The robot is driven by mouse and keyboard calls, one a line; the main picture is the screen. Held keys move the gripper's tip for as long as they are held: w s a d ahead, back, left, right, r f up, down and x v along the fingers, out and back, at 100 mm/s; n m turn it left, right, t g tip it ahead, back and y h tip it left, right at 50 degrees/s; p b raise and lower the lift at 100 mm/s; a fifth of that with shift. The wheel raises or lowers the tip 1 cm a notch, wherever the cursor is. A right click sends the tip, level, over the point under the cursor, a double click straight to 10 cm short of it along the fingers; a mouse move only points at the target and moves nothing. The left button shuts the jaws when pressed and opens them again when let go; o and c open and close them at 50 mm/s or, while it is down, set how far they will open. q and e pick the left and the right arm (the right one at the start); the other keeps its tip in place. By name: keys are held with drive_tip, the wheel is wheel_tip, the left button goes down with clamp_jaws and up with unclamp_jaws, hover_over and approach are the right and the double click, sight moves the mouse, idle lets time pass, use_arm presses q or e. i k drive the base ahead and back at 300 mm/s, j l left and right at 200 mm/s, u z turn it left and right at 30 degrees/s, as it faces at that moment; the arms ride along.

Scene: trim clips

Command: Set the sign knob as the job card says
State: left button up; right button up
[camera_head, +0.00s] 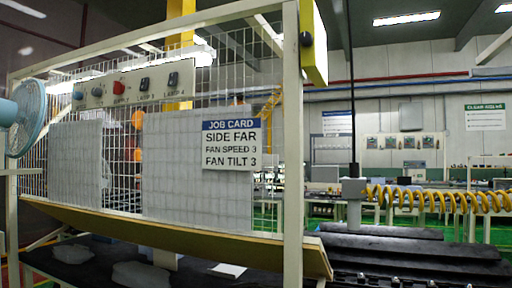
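The job card (230,145) hangs on the wire mesh frame and reads "SIDE FAR, FAN SPEED 3, FAN TILT 3". A yellow box (318,45) is fixed at the top of the frame's right post, with a dark round knob (306,40) on its side. I cannot tell whether this is the sign knob, and its setting is too small to read. A grey control panel (132,88) at upper left carries small round knobs, a red button (119,87) and dark switches (173,80). Neither of my grippers is in view.
A blue fan (27,110) stands at the far left. The frame's white post (292,150) rises in front. A yellow coiled hose (440,198) and a grey hanging tool (354,190) are to the right. A dark bench (410,262) lies below.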

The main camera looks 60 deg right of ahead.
sight(306, 39)
drive_tip(key=z, duration=1.7)
